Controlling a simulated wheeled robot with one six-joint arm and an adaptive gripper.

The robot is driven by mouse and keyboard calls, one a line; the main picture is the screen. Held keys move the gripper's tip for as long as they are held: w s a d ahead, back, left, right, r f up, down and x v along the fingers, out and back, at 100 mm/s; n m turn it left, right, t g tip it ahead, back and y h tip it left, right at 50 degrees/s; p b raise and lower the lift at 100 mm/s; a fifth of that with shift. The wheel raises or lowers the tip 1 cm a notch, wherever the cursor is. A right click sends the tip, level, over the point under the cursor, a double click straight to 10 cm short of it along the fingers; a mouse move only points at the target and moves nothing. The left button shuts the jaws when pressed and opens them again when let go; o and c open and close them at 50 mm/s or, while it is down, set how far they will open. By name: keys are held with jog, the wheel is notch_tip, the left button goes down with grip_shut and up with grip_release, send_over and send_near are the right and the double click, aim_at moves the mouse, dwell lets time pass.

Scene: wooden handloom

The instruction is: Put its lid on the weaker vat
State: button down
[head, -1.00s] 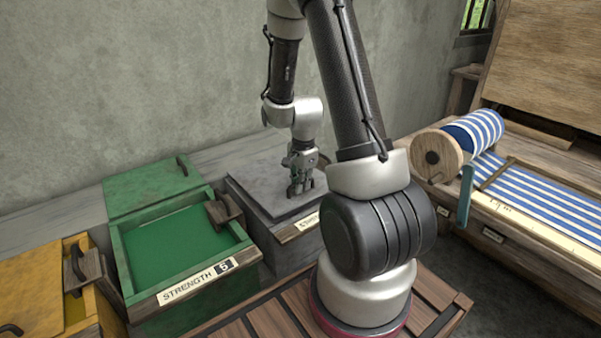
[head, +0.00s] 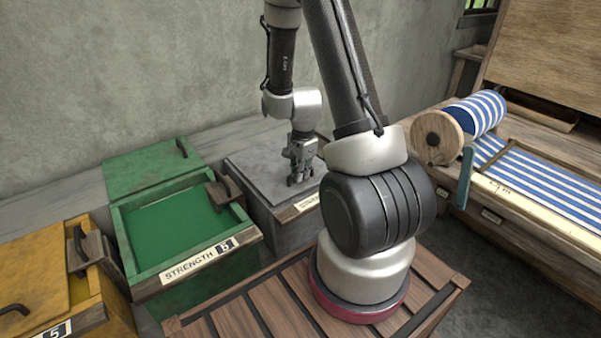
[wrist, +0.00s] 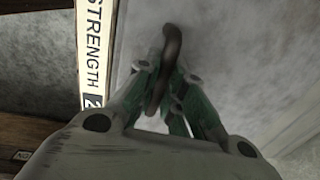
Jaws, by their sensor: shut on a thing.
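The grey vat (head: 285,231) stands right of the green one, and its label reads 2 in the wrist view (wrist: 94,100). A flat grey lid (head: 258,172) lies over the top of the grey vat; its far right part is hidden behind my arm. My gripper (head: 300,181) is low over the lid's right part, shut on its dark curved handle (wrist: 171,62). The green vat (head: 190,272) shows STRENGTH 5 and green liquid (head: 175,222). Its green lid (head: 148,168) lies behind the opening.
A yellow vat (head: 107,312) labelled 5 stands at the left, with its yellow lid (head: 35,270) beside its opening. Brown wooden pieces (head: 222,192) sit on the rims. The loom with striped cloth (head: 545,180) is at right. A wall (head: 120,80) stands behind.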

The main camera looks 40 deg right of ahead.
jog(key=c, duration=1.4)
grip_release()
jog(key=shift+c, duration=0.2)
jog(key=shift+r, duration=0.15)
notch_tip(320, 180, up, 12)
jog(key=s, duration=0.1)
jog(key=s+a+r+n+t, duration=0.1)
jog(key=s+a+r+n, duration=0.2)
jog(key=s+r+n, duration=0.5)
jog(key=s+a+r+n+t, duration=0.2)
jog(key=s+a+r+n, duration=0.2)
jog(key=s+r+n, duration=0.5)
notch_tip(320, 180, up, 3)
jog(key=shift+s+a+r+n, duration=0.15)
jog(key=shift+s+a+n, duration=0.15)
jog(key=shift+s, duration=0.3)
